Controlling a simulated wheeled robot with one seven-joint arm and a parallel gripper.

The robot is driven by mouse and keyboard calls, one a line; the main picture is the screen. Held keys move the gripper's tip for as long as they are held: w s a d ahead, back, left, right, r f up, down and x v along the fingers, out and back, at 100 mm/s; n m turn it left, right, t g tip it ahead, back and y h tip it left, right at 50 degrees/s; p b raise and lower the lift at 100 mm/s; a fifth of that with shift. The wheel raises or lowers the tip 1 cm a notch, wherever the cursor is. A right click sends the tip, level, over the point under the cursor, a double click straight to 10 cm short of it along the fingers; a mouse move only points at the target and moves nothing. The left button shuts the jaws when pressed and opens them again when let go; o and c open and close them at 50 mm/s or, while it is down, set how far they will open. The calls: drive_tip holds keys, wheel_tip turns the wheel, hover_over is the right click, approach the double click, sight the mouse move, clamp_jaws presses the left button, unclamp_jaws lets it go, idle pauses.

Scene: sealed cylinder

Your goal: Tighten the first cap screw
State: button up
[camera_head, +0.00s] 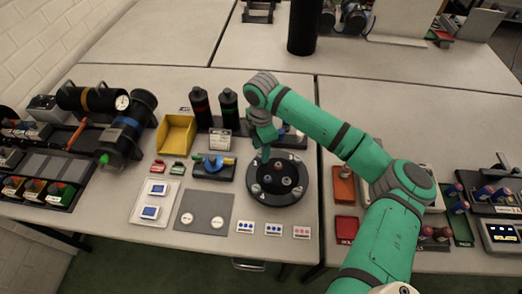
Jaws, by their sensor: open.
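A round black fixture (278,195) stands on the table near the middle of the view. It has a raised dark hub with small pale round spots, and a few small light pieces lie around its rim. These may be screw heads, but they are too small to tell apart, so I cannot say which is the first cap screw. My green arm reaches in from the lower right. My gripper (265,157) points down over the fixture's far left part, and its jaws are open. Whether the fingertips touch anything is not clear, and the gripper hides part of the hub.
A blue-topped device (212,162) sits close left of the fixture. Two dark bottles (229,108) and a yellow bin (175,136) stand behind it. A grey mat (205,207) with two white discs lies front left, with small cards (273,228) in front. Red trays (345,188) lie right.

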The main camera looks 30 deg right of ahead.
drive_tip(key=shift+a+f, duration=0.1)
drive_tip(key=shift+f, duration=0.45)
clamp_jaws()
